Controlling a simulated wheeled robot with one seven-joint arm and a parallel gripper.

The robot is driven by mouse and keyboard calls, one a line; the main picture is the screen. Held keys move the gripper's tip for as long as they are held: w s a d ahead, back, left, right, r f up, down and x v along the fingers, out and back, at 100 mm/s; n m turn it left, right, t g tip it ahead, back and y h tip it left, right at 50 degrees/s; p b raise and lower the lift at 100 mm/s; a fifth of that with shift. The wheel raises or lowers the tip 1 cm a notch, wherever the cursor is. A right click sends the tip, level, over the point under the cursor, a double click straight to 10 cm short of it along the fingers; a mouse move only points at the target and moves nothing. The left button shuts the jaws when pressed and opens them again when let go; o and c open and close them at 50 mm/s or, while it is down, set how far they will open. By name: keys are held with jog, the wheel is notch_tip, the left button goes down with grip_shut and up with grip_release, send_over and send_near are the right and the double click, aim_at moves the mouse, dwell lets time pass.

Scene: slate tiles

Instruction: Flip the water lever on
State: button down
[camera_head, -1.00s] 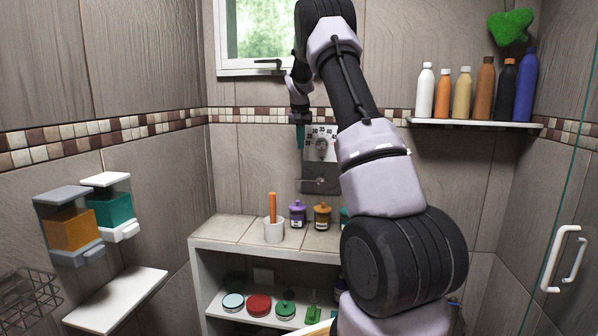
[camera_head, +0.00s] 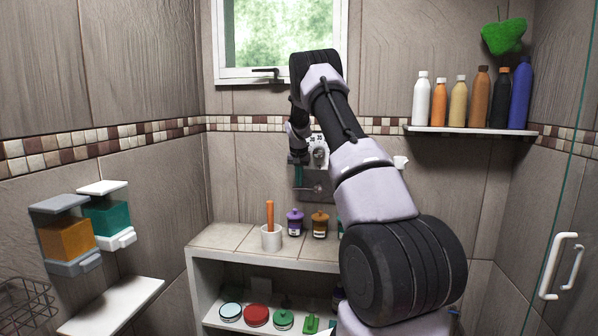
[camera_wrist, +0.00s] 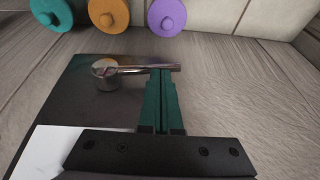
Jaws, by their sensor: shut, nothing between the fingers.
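The water lever (camera_wrist: 130,70) is a shiny metal handle on a round hub, on a dark metal wall plate (camera_wrist: 85,95) in the wrist view. My gripper (camera_wrist: 163,75) has green fingers, shut together and empty, with their tips at the free end of the lever. They look to touch or nearly touch it; I cannot tell which. In the head view the plate (camera_head: 322,181) hangs on the back wall under a white temperature dial (camera_head: 318,152). My arm covers part of the plate and dial, and my fingers are small there.
Below the plate is a tiled ledge (camera_head: 225,238) with a white cup (camera_head: 271,237), a purple jar (camera_head: 295,222) and an orange jar (camera_head: 320,224). A bottle shelf (camera_head: 470,131) is at the right. A window (camera_head: 235,73) is above. Dispensers (camera_head: 68,240) hang at the left.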

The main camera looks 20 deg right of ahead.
aim_at(296, 189)
jog(key=shift+w+f, duration=0.1)
jog(key=shift+f, duration=0.15)
dwell(0.3)
jog(key=shift+f+h, duration=0.2)
jog(key=shift+h, duration=0.1)
jog(key=shift+a+f+g, duration=0.15)
jog(key=shift+g, duration=0.15)
jog(key=shift+w+a+f+n+g+h, duration=0.2)
jog(key=shift+f+n+g+h, duration=0.1)
jog(key=shift+f+h, duration=0.4)
jog(key=shift+a+f+g+h, duration=0.1)
jog(key=shift+f+g+h, duration=0.65)
jog(key=shift+h, duration=0.45)
notch_tip(296, 189, down, 2)
jog(key=shift+f+n+g+h, duration=0.1)
jog(key=shift+n+g+h, duration=0.5)
jog(key=shift+h, duration=0.5)
jog(key=shift+s+d+f+g+h, duration=0.15)
jog(key=shift+d+f+g+h, duration=0.1)
jog(key=shift+f+g+h, duration=0.25)
jog(key=shift+s+d+f+g+h, duration=0.15)
jog(key=shift+d+f+h, duration=0.2)
jog(key=shift+h, duration=0.35)
jog(key=shift+s+d+f, duration=0.15)
jog(key=shift+f, duration=0.35)
